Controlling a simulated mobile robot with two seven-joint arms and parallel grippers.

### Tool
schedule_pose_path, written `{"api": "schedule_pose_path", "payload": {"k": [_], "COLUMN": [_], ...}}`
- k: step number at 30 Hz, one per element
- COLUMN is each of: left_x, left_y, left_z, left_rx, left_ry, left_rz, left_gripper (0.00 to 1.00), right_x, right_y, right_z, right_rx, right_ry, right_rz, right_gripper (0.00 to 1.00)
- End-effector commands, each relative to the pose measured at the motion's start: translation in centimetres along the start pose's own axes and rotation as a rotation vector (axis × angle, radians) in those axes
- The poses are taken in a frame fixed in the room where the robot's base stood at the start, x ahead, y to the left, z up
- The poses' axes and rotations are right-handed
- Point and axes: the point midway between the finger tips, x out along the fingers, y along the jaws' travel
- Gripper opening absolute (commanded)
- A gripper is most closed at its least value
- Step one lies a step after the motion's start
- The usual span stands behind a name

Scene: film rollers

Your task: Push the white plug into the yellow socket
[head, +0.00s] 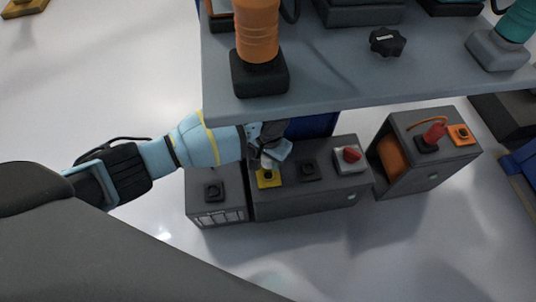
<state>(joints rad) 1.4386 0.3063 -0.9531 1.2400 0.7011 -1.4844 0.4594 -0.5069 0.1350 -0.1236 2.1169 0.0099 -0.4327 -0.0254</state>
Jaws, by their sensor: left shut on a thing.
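My left gripper (262,150) reaches in from the left, under the edge of the grey upper shelf. It is shut on the white plug (279,151), which looks pale and tilted. The yellow socket (268,179) is on top of the long dark grey box (308,202), just below the plug in the picture. The plug and gripper overlap the socket's back edge. I cannot tell whether the plug touches the socket. My right gripper is not in view.
The grey shelf (340,78) overhangs the boxes. A black socket (308,169) and a red plug (349,155) on a white socket sit right of the yellow one. Another box (405,178) at the right carries a red plug and an orange socket (460,134). The front floor is clear.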

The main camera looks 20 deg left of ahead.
Motion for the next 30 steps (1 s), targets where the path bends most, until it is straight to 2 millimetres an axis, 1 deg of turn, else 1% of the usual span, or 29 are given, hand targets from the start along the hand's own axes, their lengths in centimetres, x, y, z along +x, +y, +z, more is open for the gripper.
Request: {"api": "schedule_pose_path", "payload": {"k": [9,18,24,30], "left_x": [2.8,5.1,6.0,6.2], "left_y": [0.0,0.0,0.0,0.0], "left_z": [0.0,0.0,0.0,0.0], "left_rx": [0.001,0.000,0.000,0.001], "left_ry": [-0.002,0.000,0.000,0.001], "left_rz": [0.000,0.000,0.000,0.000], "left_gripper": [0.03,0.03,0.03,0.03], "right_x": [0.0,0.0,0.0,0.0], "right_y": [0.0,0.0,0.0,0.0], "right_z": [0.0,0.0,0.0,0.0], "right_rx": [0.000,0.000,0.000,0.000], "right_ry": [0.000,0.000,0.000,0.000], "right_rz": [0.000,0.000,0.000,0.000], "right_gripper": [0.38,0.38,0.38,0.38]}}
